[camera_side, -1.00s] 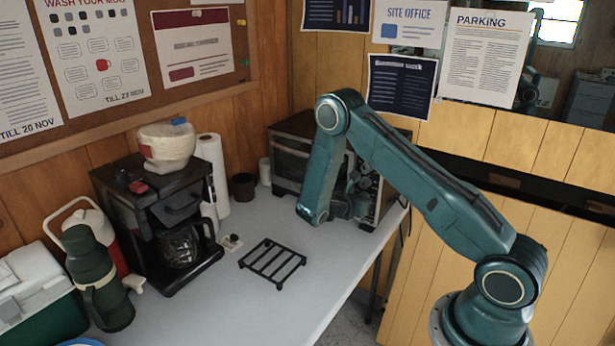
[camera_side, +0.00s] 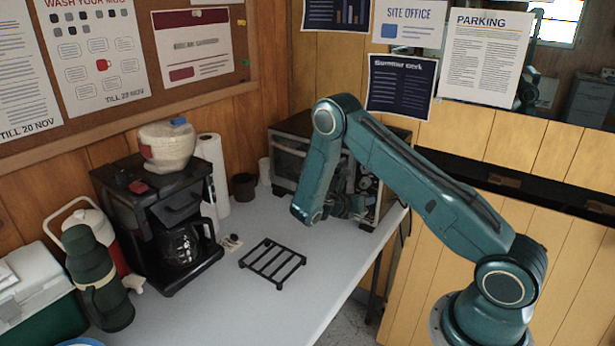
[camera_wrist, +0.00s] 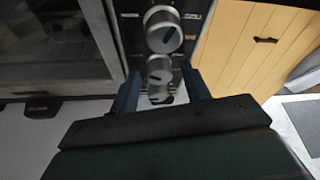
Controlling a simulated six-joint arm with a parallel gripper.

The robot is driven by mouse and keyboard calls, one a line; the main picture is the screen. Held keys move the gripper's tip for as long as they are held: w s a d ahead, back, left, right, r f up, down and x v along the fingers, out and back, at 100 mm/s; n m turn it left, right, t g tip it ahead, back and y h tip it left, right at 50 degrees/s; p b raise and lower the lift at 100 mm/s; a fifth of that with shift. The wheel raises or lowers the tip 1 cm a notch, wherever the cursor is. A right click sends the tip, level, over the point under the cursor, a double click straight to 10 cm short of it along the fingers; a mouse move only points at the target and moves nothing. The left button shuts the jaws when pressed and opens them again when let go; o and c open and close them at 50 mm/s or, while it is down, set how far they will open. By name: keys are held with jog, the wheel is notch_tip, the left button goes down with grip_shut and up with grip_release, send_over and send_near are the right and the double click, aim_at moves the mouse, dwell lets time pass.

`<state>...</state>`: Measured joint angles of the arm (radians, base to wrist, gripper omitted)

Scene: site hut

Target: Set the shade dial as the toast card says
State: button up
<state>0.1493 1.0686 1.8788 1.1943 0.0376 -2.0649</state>
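A toaster oven (camera_side: 290,160) stands at the back of the table. In the wrist view its control panel carries a column of silver dials: an upper dial (camera_wrist: 163,30), a middle dial (camera_wrist: 158,71) and a lower dial (camera_wrist: 159,95), partly hidden. Small markings surround them, too small to read, so I cannot tell which is the shade dial. My gripper (camera_wrist: 161,88) is open, its two fingers apart on either side of the lower dials; contact cannot be told. In the side view my arm covers part of the panel. I cannot identify the toast card among the wall sheets.
A black wire rack (camera_side: 272,264) lies on the white table (camera_side: 250,310). A coffee maker (camera_side: 150,215), paper roll (camera_side: 213,175), dark green flask (camera_side: 95,280) and cooler box (camera_side: 30,290) stand left. The table's front middle is clear. A dark sheet (camera_side: 401,85) hangs above the oven.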

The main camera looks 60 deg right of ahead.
jog(key=shift+a, duration=0.15)
jog(key=v, duration=1.3)
jog(key=shift+a+r, duration=0.15)
jog(key=shift+a, duration=0.1)
jog(key=shift+w, duration=0.15)
jog(key=s+a+r+m+t+y, duration=0.2)
jog(key=s+a+r+m+y, duration=0.15)
jog(key=r+m, duration=0.3)
jog(key=s+a+r+m+t+y, duration=0.1)
jog(key=s+a+r+m+y, duration=0.25)
jog(key=r+m, duration=0.35)
jog(key=s+a+r+m+t+y, duration=0.2)
jog(key=s+a+r+m+y, duration=0.1)
jog(key=s, duration=0.4)
jog(key=s+a+r+m+t+y, duration=0.2)
jog(key=s+a+r+m+y, duration=0.1)
jog(key=s+a+r, duration=0.2)
jog(key=shift+s+a+r+m+y, duration=0.2)
jog(key=shift+s+a+m+y, duration=0.15)
jog(key=shift+s+a, duration=1.05)
